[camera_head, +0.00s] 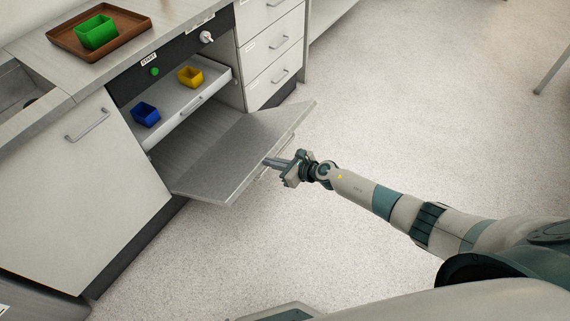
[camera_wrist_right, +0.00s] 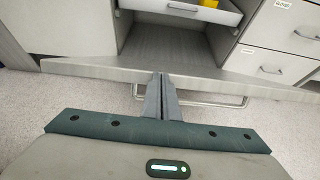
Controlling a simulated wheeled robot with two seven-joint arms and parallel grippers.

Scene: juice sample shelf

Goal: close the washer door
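The washer door (camera_head: 225,155) is a grey panel folded down and open, sticking out from the front of the washer below the pulled-out rack. Its outer edge also shows across the right wrist view (camera_wrist_right: 90,70). A bar handle (camera_wrist_right: 215,104) sits under that edge. My right gripper (camera_head: 272,162) is at the door's outer edge, near the handle. In the right wrist view its fingers (camera_wrist_right: 161,82) lie close together and look shut, with nothing clearly between them. I cannot tell whether they touch the door. My left gripper is not in view.
The rack (camera_head: 172,118) holds a blue bin (camera_head: 146,115) and a yellow bin (camera_head: 190,77). A green bin (camera_head: 97,34) stands on a brown tray (camera_head: 128,26) on the counter. Drawers (camera_head: 272,48) stand right of the washer. The floor (camera_head: 420,110) is clear.

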